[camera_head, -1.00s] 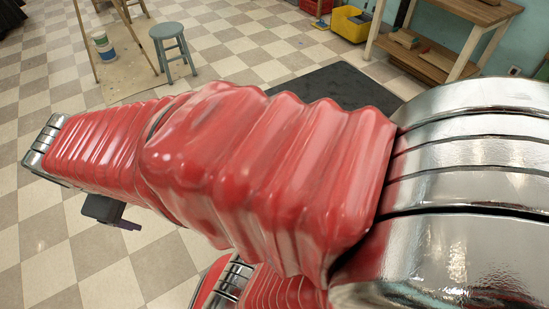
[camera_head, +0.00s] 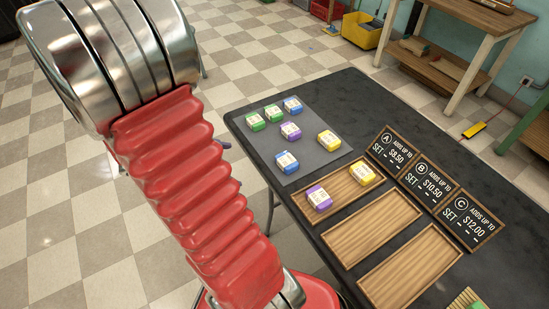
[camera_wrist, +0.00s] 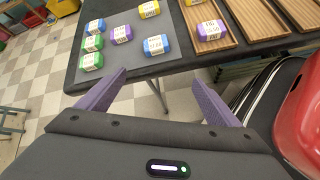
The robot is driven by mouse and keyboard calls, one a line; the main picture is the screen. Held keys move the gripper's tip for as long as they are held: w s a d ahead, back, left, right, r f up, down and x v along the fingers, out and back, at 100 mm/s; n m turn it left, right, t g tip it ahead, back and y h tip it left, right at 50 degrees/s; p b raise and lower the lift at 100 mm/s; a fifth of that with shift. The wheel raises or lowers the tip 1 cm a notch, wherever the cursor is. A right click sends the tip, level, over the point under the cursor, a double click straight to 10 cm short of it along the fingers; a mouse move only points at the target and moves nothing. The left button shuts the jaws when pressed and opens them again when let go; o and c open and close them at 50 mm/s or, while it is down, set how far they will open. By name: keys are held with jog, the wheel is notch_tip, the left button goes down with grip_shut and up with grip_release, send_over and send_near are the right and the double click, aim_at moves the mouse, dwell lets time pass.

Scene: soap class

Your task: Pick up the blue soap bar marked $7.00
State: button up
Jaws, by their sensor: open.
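Two blue soap bars lie on the grey mat (camera_head: 262,148). One blue bar (camera_head: 287,162) is at the mat's near edge and shows in the wrist view (camera_wrist: 157,45). The other blue bar (camera_head: 292,106) is at the far side and also shows in the wrist view (camera_wrist: 97,26). Their price labels are too small to read, so I cannot tell which is marked $7.00. My gripper (camera_wrist: 157,80) is open and empty, its purple fingers apart, short of the table edge. The nearer blue bar appears ahead, between the finger directions. In the head view my arm mostly hides the gripper.
Two green bars (camera_head: 257,122), a purple bar (camera_head: 291,131) and a yellow bar (camera_head: 329,140) share the mat. A wooden tray (camera_head: 342,208) holds purple and yellow bars. Two empty trays (camera_head: 372,229) and price signs (camera_head: 436,188) stand right on the dark table (camera_head: 345,90).

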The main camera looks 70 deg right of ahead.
aim_at(286, 160)
jog(key=s+d+f+n+g+h, duration=0.1)
jog(key=s+d+f+n+g, duration=0.1)
jog(key=s+d+f+n, duration=0.2)
jog(key=s+d+f, duration=0.1)
jog(key=d+f, duration=0.2)
jog(key=d, duration=0.1)
jog(key=shift+f+h, duration=0.35)
jog(key=shift+h, duration=0.05)
jog(key=shift+x, duration=4.3)
jog(key=shift+s, duration=0.15)
jog(key=shift+x, duration=2.55)
jog(key=shift+r, duration=0.15)
jog(key=c, duration=1.3)
